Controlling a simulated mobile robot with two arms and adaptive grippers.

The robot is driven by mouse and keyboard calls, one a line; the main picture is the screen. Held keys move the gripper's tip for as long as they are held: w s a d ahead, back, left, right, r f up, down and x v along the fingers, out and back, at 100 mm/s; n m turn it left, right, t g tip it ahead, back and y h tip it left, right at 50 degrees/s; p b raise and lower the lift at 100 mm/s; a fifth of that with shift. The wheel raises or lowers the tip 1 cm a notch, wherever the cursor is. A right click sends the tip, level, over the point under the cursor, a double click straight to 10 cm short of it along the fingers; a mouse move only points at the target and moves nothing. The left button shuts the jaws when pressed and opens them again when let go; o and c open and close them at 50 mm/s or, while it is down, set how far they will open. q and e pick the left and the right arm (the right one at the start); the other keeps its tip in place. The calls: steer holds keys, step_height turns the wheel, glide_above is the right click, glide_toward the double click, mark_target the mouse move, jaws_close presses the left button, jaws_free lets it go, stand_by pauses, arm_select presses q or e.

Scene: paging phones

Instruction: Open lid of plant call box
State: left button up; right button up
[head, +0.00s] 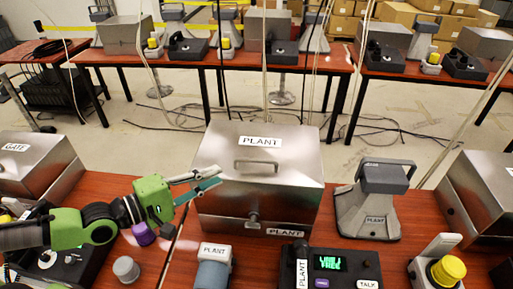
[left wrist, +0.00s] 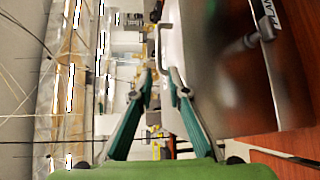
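The plant call box (head: 225,215) is a brushed metal box on the red-brown table, labelled PLANT. Its lid (head: 300,175) is down, with a bar handle (head: 270,164) on the sloping top and a knob-like latch (head: 253,218) on the front. My left gripper (head: 220,176) is at the box's left side, in front of part of the lid in the head view, its fingers apart and empty. In the left wrist view, the two fingertips (left wrist: 160,78) have a gap between them, and the lid handle (left wrist: 163,40) shows just beyond them. My right gripper is not in view.
A PLANT handset cradle (head: 368,210) stands right of the box. A black phone unit (head: 335,265) with a green display sits in front, beside a grey PLANT-labelled piece (head: 213,268). The GATE box (head: 35,165) is at left, another metal box (head: 485,195) at right.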

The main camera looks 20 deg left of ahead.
arm_select(q)
steer(key=b, duration=0.4)
glide_toward(253, 161)
steer(key=shift+r+x, duration=0.2)
steer(key=shift+x, duration=1.25)
steer(key=x, duration=0.7)
steer(key=shift+f, duration=0.3)
steer(key=shift+w+d+f, duration=0.1)
steer(key=shift+w+d, duration=0.15)
steer(key=shift+w, duration=0.2)
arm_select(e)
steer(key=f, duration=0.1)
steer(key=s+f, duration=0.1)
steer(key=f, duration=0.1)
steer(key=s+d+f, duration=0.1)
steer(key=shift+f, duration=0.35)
arm_select(q)
jaws_close()
